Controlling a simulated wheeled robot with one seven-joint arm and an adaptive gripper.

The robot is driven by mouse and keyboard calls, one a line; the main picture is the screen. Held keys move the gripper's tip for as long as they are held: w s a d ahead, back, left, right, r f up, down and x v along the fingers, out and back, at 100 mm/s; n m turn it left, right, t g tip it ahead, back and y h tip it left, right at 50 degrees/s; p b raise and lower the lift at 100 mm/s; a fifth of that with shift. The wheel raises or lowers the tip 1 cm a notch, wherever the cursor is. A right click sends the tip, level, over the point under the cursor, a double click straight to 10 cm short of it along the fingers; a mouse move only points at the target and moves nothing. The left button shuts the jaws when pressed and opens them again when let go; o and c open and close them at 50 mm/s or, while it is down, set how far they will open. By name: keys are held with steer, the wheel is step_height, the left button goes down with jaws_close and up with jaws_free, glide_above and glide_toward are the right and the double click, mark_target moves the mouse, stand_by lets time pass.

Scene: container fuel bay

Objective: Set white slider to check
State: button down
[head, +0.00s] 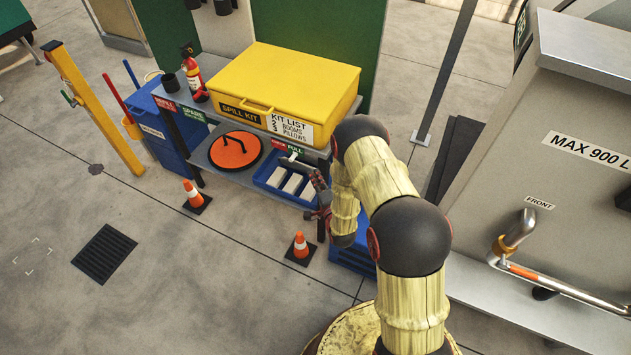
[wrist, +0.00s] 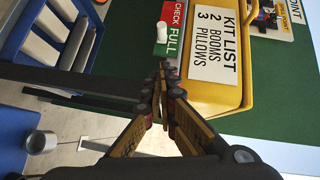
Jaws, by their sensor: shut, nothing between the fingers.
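The white slider (wrist: 162,33) is a small pale knob in the wrist view. It sits at the left edge of the label strip, beside the upper part of the green FULL label (wrist: 172,43) and close to the border with the red CHECK label (wrist: 177,12).
The yellow spill kit box (head: 288,82) stands on the shelf above the labels. A blue tray (head: 259,181) with white pillows and an orange round lid (head: 235,151) are below. Traffic cones (head: 300,246) stand on the floor. A grey machine (head: 570,190) is at right.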

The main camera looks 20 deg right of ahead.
mark_target(293, 157)
steer(key=w+a+f+b, duration=0.1)
steer(key=w+a+b, duration=0.1)
steer(key=w, duration=0.6)
steer(key=shift+w+a+f, duration=0.15)
steer(key=shift+a+f, duration=0.15)
steer(key=shift+a, duration=0.1)
steer(key=w+a+b, duration=0.3)
steer(key=w+a, duration=0.3)
steer(key=shift+d, duration=0.1)
